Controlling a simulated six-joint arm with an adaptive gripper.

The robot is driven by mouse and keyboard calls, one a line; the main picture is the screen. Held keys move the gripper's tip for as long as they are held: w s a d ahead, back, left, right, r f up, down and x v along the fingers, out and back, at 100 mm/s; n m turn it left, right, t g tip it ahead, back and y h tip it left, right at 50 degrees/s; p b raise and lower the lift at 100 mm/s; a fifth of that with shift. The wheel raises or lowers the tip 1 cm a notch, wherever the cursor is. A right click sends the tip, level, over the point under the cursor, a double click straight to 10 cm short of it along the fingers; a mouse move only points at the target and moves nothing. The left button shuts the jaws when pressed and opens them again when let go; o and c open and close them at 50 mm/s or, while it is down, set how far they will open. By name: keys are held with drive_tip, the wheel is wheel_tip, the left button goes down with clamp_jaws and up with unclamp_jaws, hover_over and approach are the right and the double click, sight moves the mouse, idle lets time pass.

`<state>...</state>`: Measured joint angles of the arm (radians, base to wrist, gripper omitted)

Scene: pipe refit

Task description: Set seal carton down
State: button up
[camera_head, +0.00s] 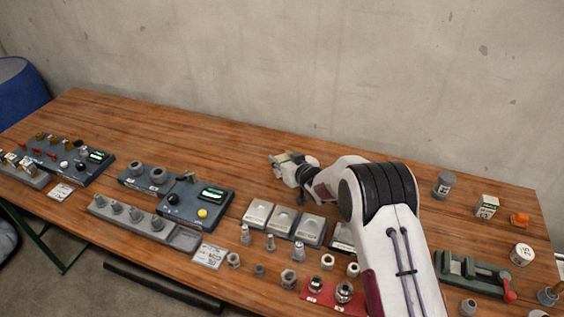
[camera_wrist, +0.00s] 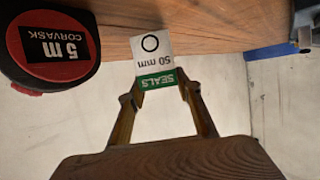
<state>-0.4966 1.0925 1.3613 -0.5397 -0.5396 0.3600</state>
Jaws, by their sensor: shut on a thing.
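The seal carton (camera_wrist: 152,52) is a small white box with a green band reading SEALS and 50 mm. In the wrist view it sits between the fingertips of my gripper (camera_wrist: 158,84), which is shut on it. The lettering appears upside down there. In the head view my gripper (camera_head: 282,160) is over the back middle of the table, and the carton is too small to make out clearly. I cannot tell whether the carton touches the table.
A red and black tape measure (camera_wrist: 52,45) shows beside the carton in the wrist view. Grey blocks (camera_head: 283,220) and fittings stand in front of my gripper. Another white and green carton (camera_head: 487,207) stands at the right. The wooden table (camera_head: 190,130) is bare at back left.

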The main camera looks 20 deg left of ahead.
drive_tip(key=shift+f, duration=0.75)
drive_tip(key=shift+f, duration=0.1)
drive_tip(key=o, duration=1.1)
drive_tip(key=v, duration=1.2)
idle(0.4)
drive_tip(key=shift+r, duration=0.25)
